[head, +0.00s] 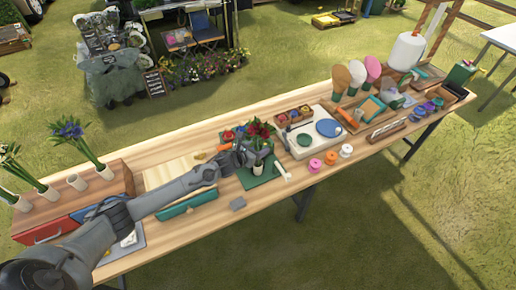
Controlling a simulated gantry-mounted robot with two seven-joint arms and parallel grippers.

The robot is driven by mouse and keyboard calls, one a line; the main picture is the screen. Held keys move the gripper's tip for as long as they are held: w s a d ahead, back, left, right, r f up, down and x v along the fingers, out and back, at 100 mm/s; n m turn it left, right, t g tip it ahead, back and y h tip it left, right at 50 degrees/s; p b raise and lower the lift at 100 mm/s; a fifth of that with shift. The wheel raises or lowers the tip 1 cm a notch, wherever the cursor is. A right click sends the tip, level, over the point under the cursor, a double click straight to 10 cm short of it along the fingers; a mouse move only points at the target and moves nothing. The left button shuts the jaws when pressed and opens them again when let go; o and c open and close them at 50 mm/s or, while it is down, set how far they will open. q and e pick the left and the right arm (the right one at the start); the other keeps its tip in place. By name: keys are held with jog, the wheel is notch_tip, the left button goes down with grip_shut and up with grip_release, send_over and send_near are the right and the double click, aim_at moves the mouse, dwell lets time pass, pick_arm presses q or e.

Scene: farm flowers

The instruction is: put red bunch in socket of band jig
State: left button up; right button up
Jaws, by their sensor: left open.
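The red bunch (260,130), red blooms with green leaves, stands roughly upright over the green base of the band jig (262,181). A pale stem or socket part (258,167) shows below the leaves. I cannot tell how far the stems sit inside the socket. My left gripper (243,155) comes in from the left, close beside the bunch's lower part. It is open; whether its fingers touch the stems is too small to tell. My right gripper is not in view.
A wooden rack with white cups (77,182) holds blue and white bunches at left. A green bar (188,204) lies in front of my arm. A white scale-like unit (308,137) stands right of the jig, with coloured spools (331,157) in front.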

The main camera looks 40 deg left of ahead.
pick_arm(q)
jog(key=shift+r, duration=0.25)
jog(key=shift+s, duration=0.3)
jog(key=v, duration=0.9)
jog(key=s+d+f+n+g, duration=0.3)
jog(key=s+d+n+g, duration=0.1)
jog(key=s+d+n, duration=1.05)
jog(key=s+d+r+n+g, duration=0.1)
jog(key=s+d+n+g, duration=0.1)
jog(key=s+n, duration=0.5)
jog(key=s+d+r+n+g, duration=0.1)
jog(key=s+n+g, duration=0.3)
jog(key=n, duration=0.9)
jog(key=s+d, duration=0.1)
jog(key=s, duration=0.2)
jog(key=shift+r+p, duration=0.25)
jog(key=shift+p, duration=0.15)
